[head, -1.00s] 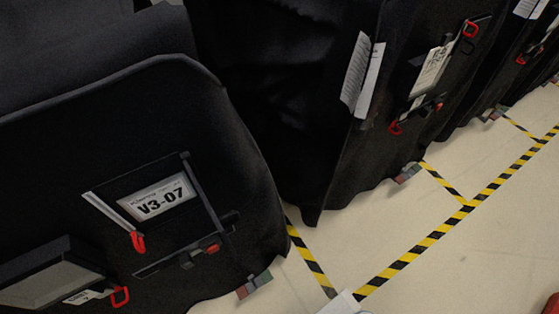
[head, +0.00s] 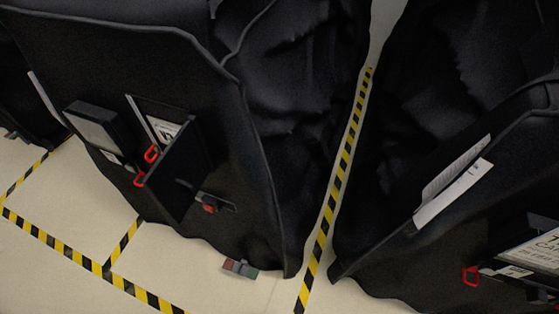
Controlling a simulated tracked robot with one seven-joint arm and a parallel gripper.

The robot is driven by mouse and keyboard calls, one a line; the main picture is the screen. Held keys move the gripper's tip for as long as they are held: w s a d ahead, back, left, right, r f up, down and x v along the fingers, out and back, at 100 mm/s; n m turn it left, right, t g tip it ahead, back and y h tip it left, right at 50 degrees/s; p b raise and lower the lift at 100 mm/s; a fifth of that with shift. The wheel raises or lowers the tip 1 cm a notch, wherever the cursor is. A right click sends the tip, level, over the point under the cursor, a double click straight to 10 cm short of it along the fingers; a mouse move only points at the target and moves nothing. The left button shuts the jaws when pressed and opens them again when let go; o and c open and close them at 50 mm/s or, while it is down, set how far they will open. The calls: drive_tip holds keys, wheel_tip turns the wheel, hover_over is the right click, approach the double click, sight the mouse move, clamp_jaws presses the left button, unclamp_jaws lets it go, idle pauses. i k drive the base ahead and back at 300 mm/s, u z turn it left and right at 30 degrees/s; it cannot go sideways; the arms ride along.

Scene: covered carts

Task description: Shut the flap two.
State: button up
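A black covered cart (head: 95,45) fills the left half of the head view. On its front a dark flap (head: 180,172) stands out from the cover, hinged open at an angle. Behind the flap a white label (head: 163,128) is partly hidden, and its writing cannot be read. Red loops (head: 152,154) show at the flap's left side. A small latch with a red part (head: 210,204) sits to the right of the flap. I cannot read a number that marks this as flap two. My gripper is not in view.
A grey box (head: 92,126) is fixed left of the flap. A second covered cart (head: 440,120) stands at right, with papers (head: 455,192), a white label (head: 532,252) and a red loop (head: 471,277). Yellow-black tape (head: 338,190) runs between the carts. Pale floor (head: 70,210) is clear at lower left.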

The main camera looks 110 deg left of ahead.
sight(176, 179)
drive_tip(key=z, duration=0.35)
drive_tip(key=i, duration=0.35)
drive_tip(key=u, duration=2.3)
drive_tip(key=i, duration=0.3)
drive_tip(key=u, duration=3.45)
drive_tip(key=i, duration=0.55)
drive_tip(key=z, duration=0.85)
